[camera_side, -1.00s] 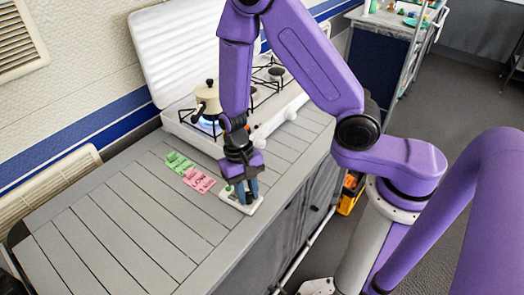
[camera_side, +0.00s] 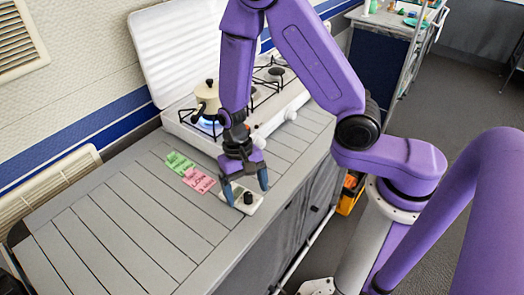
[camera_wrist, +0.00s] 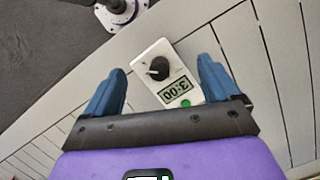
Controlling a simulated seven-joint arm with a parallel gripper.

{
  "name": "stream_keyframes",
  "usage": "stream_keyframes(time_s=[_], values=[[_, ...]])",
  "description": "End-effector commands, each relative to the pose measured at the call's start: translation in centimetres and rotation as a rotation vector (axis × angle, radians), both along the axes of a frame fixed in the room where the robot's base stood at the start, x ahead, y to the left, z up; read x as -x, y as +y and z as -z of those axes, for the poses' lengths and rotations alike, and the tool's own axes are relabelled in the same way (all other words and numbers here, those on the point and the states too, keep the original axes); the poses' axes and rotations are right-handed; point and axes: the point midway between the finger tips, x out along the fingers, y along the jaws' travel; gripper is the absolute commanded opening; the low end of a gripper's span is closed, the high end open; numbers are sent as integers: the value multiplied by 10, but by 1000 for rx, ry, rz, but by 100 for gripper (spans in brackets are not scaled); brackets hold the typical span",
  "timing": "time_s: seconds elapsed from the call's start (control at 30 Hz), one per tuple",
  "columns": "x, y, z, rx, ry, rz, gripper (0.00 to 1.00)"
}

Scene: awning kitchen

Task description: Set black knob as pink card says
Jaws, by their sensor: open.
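The black knob (camera_side: 248,198) sits on a small white panel (camera_side: 258,204) at the counter's front edge. In the wrist view the knob (camera_wrist: 158,68) has a pale pointer mark, and the panel's display (camera_wrist: 174,91) reads 3:00, upside down in the picture. A green button (camera_wrist: 186,103) is beside the display. My gripper (camera_side: 247,189) is open, its blue fingers apart on either side of the knob, not touching it. The pink card (camera_side: 199,181) lies flat left of the panel; its writing is too small to read.
A green card (camera_side: 179,163) lies beyond the pink one. A white stove (camera_side: 185,130) stands behind, with a cream pot (camera_side: 208,97) over a blue flame. The slatted counter (camera_side: 110,235) is clear at the left.

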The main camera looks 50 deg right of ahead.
Motion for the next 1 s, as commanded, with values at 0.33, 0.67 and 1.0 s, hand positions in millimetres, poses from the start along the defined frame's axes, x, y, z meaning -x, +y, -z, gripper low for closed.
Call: stream_keyframes(time_s=[0.33,0.67,1.0], values=[[-4,-2,-24,-1,-1,0,89],[-8,-3,-46,1,-2,0,89],[-10,-5,-58,2,0,0,89]])
